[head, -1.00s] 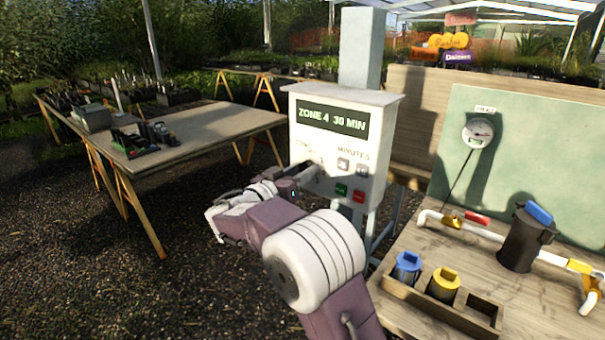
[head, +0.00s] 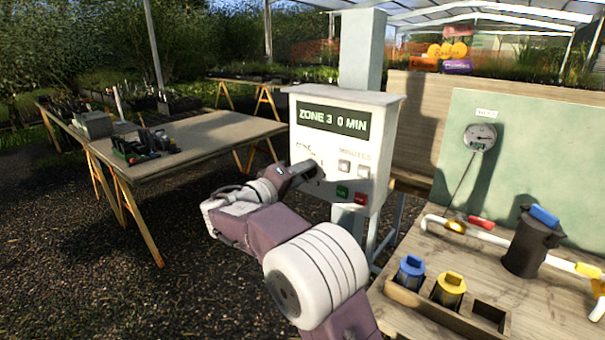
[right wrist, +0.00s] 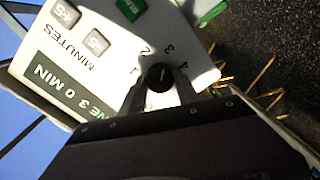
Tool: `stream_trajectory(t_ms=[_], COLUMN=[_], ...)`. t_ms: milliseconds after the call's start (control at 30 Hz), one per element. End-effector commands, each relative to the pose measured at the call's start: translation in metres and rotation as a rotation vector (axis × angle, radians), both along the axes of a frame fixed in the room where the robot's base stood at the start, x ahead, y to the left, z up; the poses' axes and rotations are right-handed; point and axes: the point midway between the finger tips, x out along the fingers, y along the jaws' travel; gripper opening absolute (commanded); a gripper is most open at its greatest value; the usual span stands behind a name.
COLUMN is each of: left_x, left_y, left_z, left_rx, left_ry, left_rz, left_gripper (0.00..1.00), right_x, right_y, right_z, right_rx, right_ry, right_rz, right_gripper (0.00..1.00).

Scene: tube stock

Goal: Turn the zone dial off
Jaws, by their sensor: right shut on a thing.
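The white control box (head: 335,150) stands on a post in the middle of the head view. Its display (head: 332,118) reads "ZONE 3 0 MIN". The zone dial (right wrist: 160,77) is a small black knob with a white mark, and the numbers 1 to 4 are printed around it. The mark points roughly toward the 3. My right gripper (right wrist: 159,86) is shut on the dial, one finger on each side. In the head view the right gripper (head: 308,170) covers the dial. Any off label is hidden. My left gripper is not in view.
The grey minutes buttons (head: 344,166), a green button (head: 342,192) and a red button (head: 361,198) sit right of the dial. A wooden bench (head: 420,285) with a dark filter housing (head: 527,245) stands at right. A potting table (head: 200,135) stands at left.

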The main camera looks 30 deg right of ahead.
Motion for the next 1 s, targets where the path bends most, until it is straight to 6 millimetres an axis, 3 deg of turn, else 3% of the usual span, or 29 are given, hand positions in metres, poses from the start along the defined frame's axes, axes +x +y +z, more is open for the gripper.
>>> stream_trajectory(t_ms=[467,1000], left_x=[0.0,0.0], left_y=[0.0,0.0], left_z=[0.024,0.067], left_rx=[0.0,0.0], left_ry=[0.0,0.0], left_rz=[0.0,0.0], left_gripper=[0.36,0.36], right_x=[0.001,0.001], right_y=[0.001,0.001], right_z=[0.001,0.001], right_rx=[-0.172,-0.368], right_ry=[0.422,0.898], right_rz=[0.0,0.001], right_gripper=[0.0,0.0])
